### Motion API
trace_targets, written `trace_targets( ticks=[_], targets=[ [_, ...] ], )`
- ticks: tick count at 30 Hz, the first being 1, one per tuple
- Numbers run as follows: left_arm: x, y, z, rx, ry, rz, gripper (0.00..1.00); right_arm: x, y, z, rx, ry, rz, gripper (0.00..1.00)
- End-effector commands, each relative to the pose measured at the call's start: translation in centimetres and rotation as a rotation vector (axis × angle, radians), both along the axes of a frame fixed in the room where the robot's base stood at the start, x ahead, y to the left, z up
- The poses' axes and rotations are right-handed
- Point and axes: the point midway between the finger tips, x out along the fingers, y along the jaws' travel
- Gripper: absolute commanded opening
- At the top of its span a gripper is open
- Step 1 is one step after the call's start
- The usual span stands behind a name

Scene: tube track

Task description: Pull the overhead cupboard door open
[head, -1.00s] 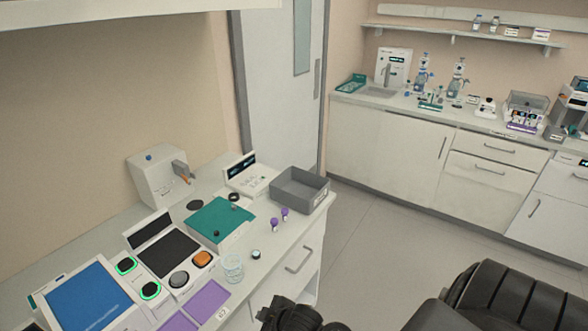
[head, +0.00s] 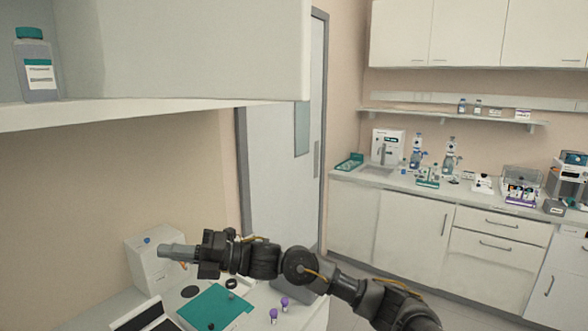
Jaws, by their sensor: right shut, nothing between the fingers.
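The overhead cupboard (head: 150,110) fills the upper left of the head view. A bottle with a green cap (head: 37,65) stands in its open left part. A pale panel (head: 200,50) covers the stretch to the right; I cannot tell whether it is the door or a fixed wall. No handle shows there. My right gripper (head: 168,250) is shut and empty, below the cupboard and in front of the beige wall, pointing left. It appears apart from the cupboard. My left gripper is out of view.
Below my right arm is a bench with a white device (head: 150,262), a green mat (head: 210,308) and purple-capped tubes (head: 284,302). Closed wall cupboards (head: 465,35) hang at the upper right above a shelf (head: 450,115). A grey door (head: 280,170) stands behind.

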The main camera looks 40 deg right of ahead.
Motion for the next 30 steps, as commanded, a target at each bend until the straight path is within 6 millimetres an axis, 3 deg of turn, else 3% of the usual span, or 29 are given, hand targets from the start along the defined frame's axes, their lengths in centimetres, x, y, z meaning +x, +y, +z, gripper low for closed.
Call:
trace_targets(
  ticks=[1, 5, 9, 12, 15, 21, 30],
  targets=[
    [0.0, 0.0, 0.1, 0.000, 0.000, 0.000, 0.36, -0.1, -1.4, 3.8, -0.065, -0.140, 0.055, 0.00],
    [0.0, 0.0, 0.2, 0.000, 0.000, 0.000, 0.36, -2.6, -5.3, 11.8, -0.195, -0.457, 0.207, 0.00],
    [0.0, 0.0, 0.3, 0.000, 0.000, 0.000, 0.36, -7.1, -11.3, 19.7, -0.286, -0.753, 0.340, 0.00],
    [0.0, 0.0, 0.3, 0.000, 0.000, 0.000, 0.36, -11.1, -15.7, 24.3, -0.315, -0.924, 0.410, 0.00],
    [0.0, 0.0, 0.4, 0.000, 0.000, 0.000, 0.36, -14.9, -19.4, 27.6, -0.322, -1.058, 0.460, 0.00],
    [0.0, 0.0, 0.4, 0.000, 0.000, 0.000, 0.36, -19.9, -23.7, 30.8, -0.310, -1.209, 0.516, 0.00],
    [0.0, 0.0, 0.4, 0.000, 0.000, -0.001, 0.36, -21.0, -24.3, 31.2, -0.302, -1.238, 0.528, 0.00]
  ],
)
